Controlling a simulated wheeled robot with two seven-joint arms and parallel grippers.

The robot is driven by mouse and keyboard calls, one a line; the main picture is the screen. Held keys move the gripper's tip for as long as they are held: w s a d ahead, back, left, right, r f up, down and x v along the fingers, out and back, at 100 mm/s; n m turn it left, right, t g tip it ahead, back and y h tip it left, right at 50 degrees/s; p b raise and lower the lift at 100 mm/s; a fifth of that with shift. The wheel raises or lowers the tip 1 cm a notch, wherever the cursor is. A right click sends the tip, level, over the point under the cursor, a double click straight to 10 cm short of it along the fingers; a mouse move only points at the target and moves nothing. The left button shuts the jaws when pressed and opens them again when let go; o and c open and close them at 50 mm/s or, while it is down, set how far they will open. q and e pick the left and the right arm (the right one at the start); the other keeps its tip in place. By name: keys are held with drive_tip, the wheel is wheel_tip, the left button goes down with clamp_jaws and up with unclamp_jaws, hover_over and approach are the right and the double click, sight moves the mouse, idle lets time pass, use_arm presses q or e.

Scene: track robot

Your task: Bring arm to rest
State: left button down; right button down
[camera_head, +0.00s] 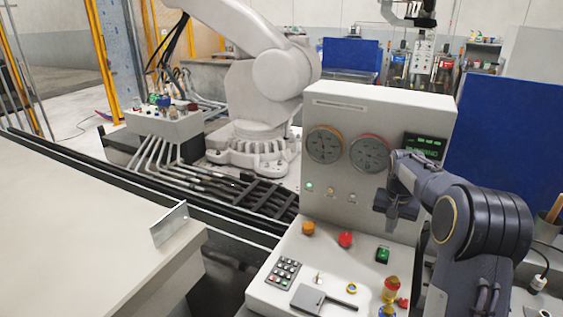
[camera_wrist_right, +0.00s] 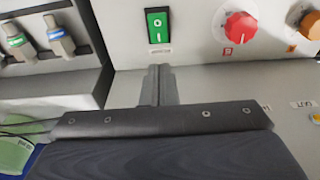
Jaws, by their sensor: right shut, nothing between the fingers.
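My right arm (camera_head: 480,225) comes in from the lower right and bends in front of the upright face of a light grey control console (camera_head: 340,105). My right gripper (camera_head: 390,222) hangs in front of that face, above the sloped panel. Its fingers are shut and empty. In the right wrist view, the closed fingers (camera_wrist_right: 160,85) point toward a green rocker switch (camera_wrist_right: 158,27); I see no contact with it. The same green switch (camera_head: 383,255) shows below the gripper in the head view. My left gripper is out of view.
Gauges (camera_head: 324,145) sit on the upright face. A pale table (camera_head: 80,230) is at left. A large white industrial robot (camera_head: 265,75) stands behind.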

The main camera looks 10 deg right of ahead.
drive_tip(key=s+a+r+n+t+y, duration=0.2)
drive_tip(key=s+a+r, duration=0.1)
drive_tip(key=s+a, duration=0.7)
drive_tip(key=s+a+r+n+t+y, duration=0.2)
drive_tip(key=s+a+r+y, duration=0.15)
drive_tip(key=s+a, duration=0.7)
drive_tip(key=s+a+f+n, duration=0.2)
drive_tip(key=s+a+f, duration=0.1)
drive_tip(key=s, duration=0.6)
drive_tip(key=shift+s+a+f, duration=0.25)
drive_tip(key=shift+a+f, duration=0.15)
drive_tip(key=shift+a, duration=0.05)
